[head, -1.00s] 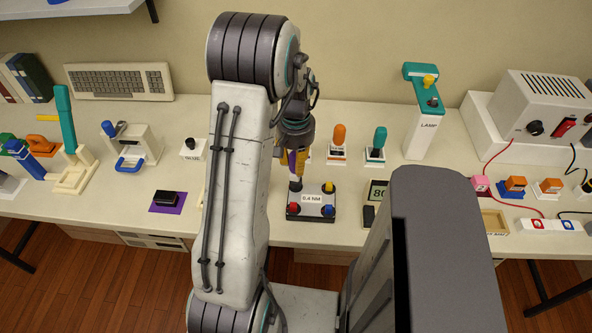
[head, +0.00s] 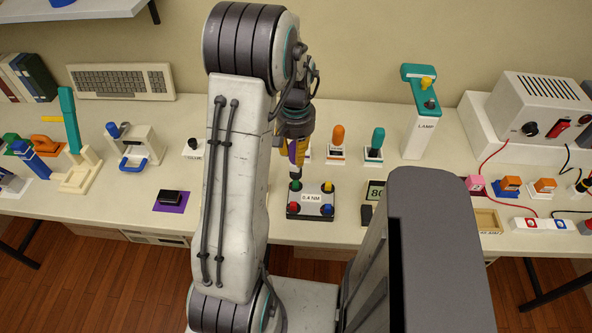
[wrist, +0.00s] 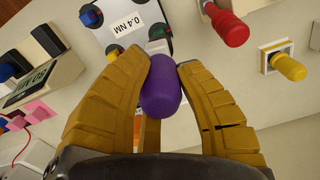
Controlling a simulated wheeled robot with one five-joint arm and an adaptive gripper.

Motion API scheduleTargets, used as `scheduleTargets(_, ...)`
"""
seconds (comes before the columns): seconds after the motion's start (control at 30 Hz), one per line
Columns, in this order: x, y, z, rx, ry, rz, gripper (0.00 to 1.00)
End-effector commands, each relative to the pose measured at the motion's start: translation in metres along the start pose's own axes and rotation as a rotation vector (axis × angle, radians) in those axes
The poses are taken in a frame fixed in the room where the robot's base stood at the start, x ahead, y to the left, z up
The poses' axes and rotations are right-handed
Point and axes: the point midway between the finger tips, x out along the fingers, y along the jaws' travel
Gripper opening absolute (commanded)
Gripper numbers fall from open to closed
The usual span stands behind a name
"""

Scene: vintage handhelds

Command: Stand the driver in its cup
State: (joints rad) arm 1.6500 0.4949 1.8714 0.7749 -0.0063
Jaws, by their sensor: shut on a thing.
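The driver (head: 293,151) has a purple handle, which also shows end-on in the wrist view (wrist: 161,88). My gripper (head: 297,152) is shut on the driver, with one finger on each side of the handle. The driver hangs roughly upright, shaft down, over the back left corner of the 0.4 NM block (head: 319,199). Its tip is close above the green stud there; I cannot tell whether they touch. I cannot pick out the driver's own cup; part of the area behind and left of my gripper is hidden by my arm.
An orange driver (head: 338,136) and a teal driver (head: 377,139) stand in white holders behind the block. In the wrist view, a red handle (wrist: 229,28) and a yellow handle (wrist: 288,66) stand nearby. The 80 display (head: 376,192) is right of the block.

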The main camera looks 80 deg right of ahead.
Motion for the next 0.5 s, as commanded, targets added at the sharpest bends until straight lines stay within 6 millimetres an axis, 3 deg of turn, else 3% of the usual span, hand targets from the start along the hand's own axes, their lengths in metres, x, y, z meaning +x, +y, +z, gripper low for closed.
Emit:
scheduleTargets(0.33,-0.001,0.0,-0.002,0.0,0.001,0.0,0.0)
scheduleTargets(0.5,-0.003,-0.001,-0.013,0.0,0.0,0.0,0.0)
